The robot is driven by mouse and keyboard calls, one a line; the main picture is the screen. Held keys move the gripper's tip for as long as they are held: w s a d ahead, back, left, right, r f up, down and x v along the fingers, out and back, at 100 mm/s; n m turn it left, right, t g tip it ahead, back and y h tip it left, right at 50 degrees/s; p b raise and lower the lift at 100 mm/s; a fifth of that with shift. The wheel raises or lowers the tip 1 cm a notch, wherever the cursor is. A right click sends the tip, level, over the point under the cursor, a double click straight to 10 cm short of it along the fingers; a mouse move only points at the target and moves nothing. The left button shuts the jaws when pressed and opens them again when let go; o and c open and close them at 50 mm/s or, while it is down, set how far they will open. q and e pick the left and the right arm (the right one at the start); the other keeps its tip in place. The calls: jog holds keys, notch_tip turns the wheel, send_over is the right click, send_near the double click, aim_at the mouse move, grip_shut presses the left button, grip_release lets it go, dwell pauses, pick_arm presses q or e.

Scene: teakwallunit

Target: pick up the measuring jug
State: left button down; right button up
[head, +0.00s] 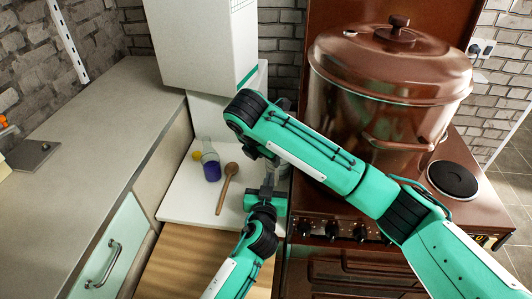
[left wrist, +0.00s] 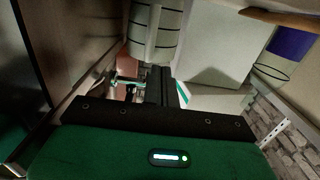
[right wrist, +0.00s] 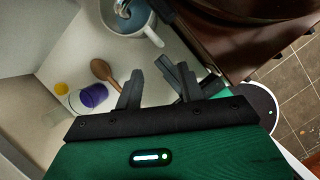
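The measuring jug (right wrist: 126,22) is a whitish round vessel with a handle, at the top of the right wrist view. Something grey and ring-shaped shows inside its mouth. In the head view it is mostly hidden behind my right arm. A pale cylinder with dark bands (left wrist: 154,32), which looks like the jug, is just beyond the fingers in the left wrist view. My left gripper (head: 268,186) is beside it, fingers close together (left wrist: 159,86), with nothing clearly seen between them.
A wooden spoon (head: 227,188), a purple-and-clear cup (head: 211,164) and a small yellow thing (head: 197,155) are on the white surface left of the jug. A big brown pot (head: 387,85) stands on the stove (head: 480,190) at right. A grey counter (head: 75,150) is at left.

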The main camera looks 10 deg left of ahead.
jog(key=x, duration=1)
jog(key=shift+w+f, duration=0.15)
jog(key=shift+f, duration=0.25)
grip_shut()
pick_arm(q)
jog(key=shift+r, duration=0.75)
pick_arm(e)
jog(key=shift+f, duration=0.1)
pick_arm(q)
jog(key=s, duration=0.8)
jog(key=shift+f, duration=0.1)
